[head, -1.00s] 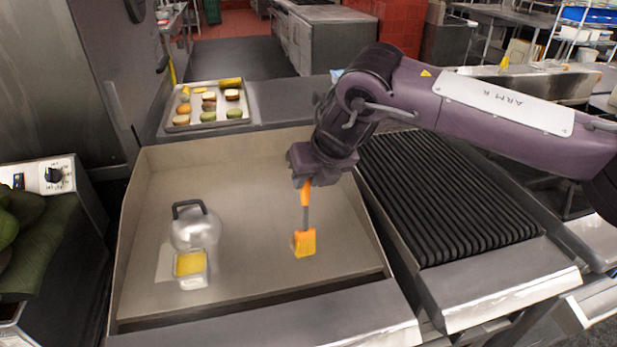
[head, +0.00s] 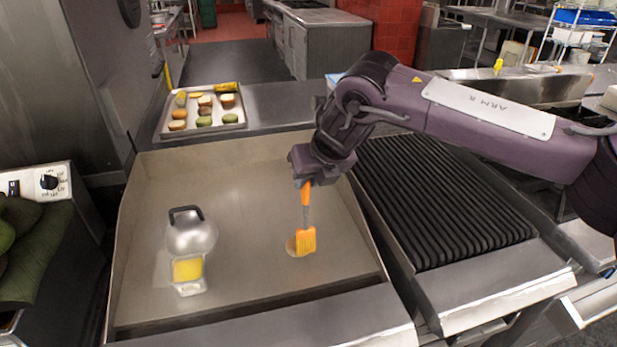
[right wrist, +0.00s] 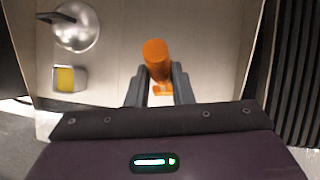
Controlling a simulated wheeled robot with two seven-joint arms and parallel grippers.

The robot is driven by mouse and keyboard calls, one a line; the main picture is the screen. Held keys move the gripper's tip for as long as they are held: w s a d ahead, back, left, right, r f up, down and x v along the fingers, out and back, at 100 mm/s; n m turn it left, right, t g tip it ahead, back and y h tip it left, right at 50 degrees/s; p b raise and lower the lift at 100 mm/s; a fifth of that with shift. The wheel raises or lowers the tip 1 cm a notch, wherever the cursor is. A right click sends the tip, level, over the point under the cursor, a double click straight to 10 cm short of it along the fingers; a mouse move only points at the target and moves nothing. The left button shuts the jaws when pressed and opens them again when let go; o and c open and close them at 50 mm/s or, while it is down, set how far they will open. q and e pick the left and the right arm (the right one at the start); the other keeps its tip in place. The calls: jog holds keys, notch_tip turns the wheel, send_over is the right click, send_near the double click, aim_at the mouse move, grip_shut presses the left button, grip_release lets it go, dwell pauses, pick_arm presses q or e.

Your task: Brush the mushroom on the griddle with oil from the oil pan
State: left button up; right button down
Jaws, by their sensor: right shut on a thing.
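My right gripper (head: 316,178) is shut on the orange handle of a brush (head: 306,242). It also shows in the right wrist view (right wrist: 160,88), with its fingers around the handle. The brush hangs bristles down over the right part of the griddle (head: 245,210). A small brownish rounded edge, likely the mushroom (head: 290,245), shows just left of the bristles. The brush hides the rest, and I cannot tell whether the bristles touch it. The oil pan (head: 188,284), a small square pan with yellow oil, sits on the left part of the griddle. My left gripper is not in view.
A shiny dome with a black handle (head: 190,236) stands right behind the oil pan. A tray (head: 238,124) of vegetables and buns lies behind the griddle. A black ribbed grill (head: 450,205) is on the right. The griddle's middle is clear.

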aim_at(310, 191)
jog(key=shift+f, duration=0.5)
jog(key=shift+b, duration=0.3)
jog(key=shift+s+a, duration=0.2)
jog(key=shift+s, duration=0.4)
jog(key=shift+s+a, duration=0.15)
jog(key=shift+s, duration=0.4)
jog(key=shift+f+b, duration=0.65)
jog(key=shift+f, duration=0.05)
jog(key=shift+w, duration=0.1)
dwell(0.4)
jog(key=shift+w+d+p, duration=0.2)
jog(key=shift+w, duration=0.35)
jog(key=shift+w+d+p, duration=0.15)
jog(key=shift+w, duration=0.35)
jog(key=shift+f+b, duration=0.35)
jog(key=shift+f, duration=0.2)
